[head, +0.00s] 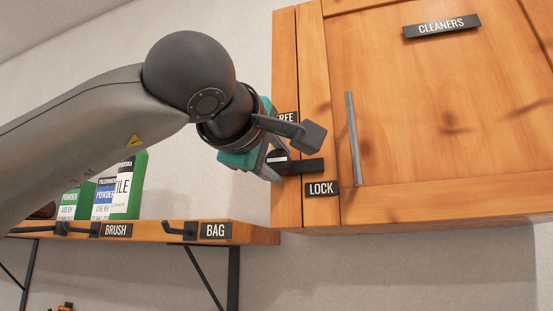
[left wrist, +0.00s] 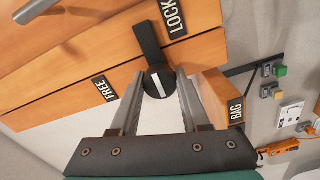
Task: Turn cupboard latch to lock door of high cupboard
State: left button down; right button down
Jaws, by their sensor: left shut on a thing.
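The high wooden cupboard door (head: 440,110) looks closed, with a vertical grey handle (head: 353,138). The black latch has a round knob with a white mark (head: 277,159) on the left frame strip. Its bar (head: 312,166) points right, across onto the door's edge, just above the LOCK label (head: 321,189). The FREE label (head: 287,118) is above the knob, partly hidden by my gripper. My left gripper (head: 270,165) is shut on the knob. In the left wrist view the fingers (left wrist: 160,77) lie on both sides of the knob, and the bar (left wrist: 148,40) extends away toward the LOCK label (left wrist: 174,17).
A wooden shelf (head: 258,236) with hooks and BRUSH and BAG labels is below left, carrying green and white containers (head: 127,190). A CLEANERS sign (head: 441,26) is on the door. The left wrist view shows wall switches and sockets (left wrist: 291,112) and an orange object (left wrist: 283,147).

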pick_arm(q)
jog(key=shift+c, duration=1.9)
grip_release()
jog(key=b+v, duration=0.2)
jog(key=v, duration=1.3)
jog(key=shift+s, duration=0.15)
